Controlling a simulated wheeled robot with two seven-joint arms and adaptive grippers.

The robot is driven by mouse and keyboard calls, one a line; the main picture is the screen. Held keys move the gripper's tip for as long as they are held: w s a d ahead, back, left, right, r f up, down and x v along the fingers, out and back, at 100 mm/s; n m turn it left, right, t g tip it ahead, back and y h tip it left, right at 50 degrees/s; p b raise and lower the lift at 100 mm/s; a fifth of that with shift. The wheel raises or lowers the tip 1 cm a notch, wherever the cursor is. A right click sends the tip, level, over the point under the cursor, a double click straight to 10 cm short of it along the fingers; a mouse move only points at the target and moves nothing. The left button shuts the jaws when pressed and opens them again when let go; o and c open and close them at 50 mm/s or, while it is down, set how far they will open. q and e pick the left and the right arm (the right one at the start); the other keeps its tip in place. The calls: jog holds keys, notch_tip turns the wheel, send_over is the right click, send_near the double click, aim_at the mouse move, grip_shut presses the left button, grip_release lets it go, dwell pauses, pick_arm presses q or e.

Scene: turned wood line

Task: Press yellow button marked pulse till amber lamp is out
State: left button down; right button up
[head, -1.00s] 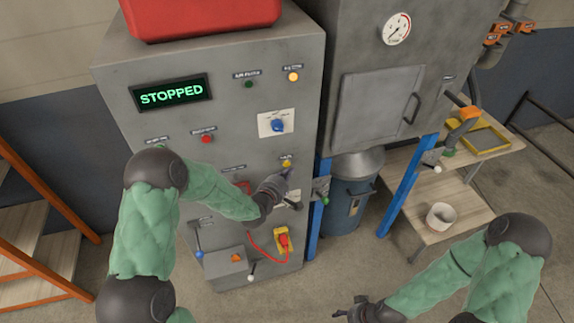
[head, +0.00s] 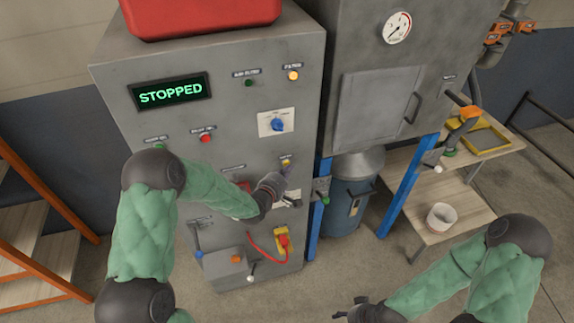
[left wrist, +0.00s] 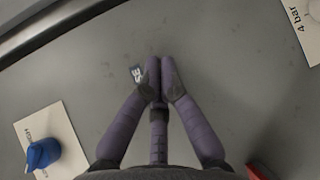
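The yellow button (head: 285,162) sits on the grey cabinet front under a small label. My left gripper (head: 286,172) is at the button, its fingertips just below it in the head view. In the left wrist view, the purple fingers (left wrist: 160,75) are together and empty, against or close to the panel, partly covering a label ending in "SE". The button is hidden there, so I cannot tell if it is pressed. The amber lamp (head: 293,76) at the cabinet's upper right glows. My right gripper (head: 341,313) is low at the bottom edge, too small to read.
The display (head: 170,92) reads STOPPED. A red-and-yellow switch (head: 282,241) is below. A dial gauge (head: 397,28) is on the neighbouring unit.

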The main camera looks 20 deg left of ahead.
pick_arm(q)
jog(key=shift+w+a, duration=0.25)
jog(key=shift+w, duration=0.1)
dwell(0.5)
dwell(0.3)
jog(key=shift+s+d+b, duration=0.35)
jog(key=shift+s+d, duration=0.1)
jog(key=shift+s, duration=0.25)
jog(key=s+d, duration=0.1)
jog(key=s, duration=0.1)
jog(key=s+d, duration=0.1)
jog(key=s, duration=0.1)
jog(key=shift+d, duration=0.4)
dwell(0.7)
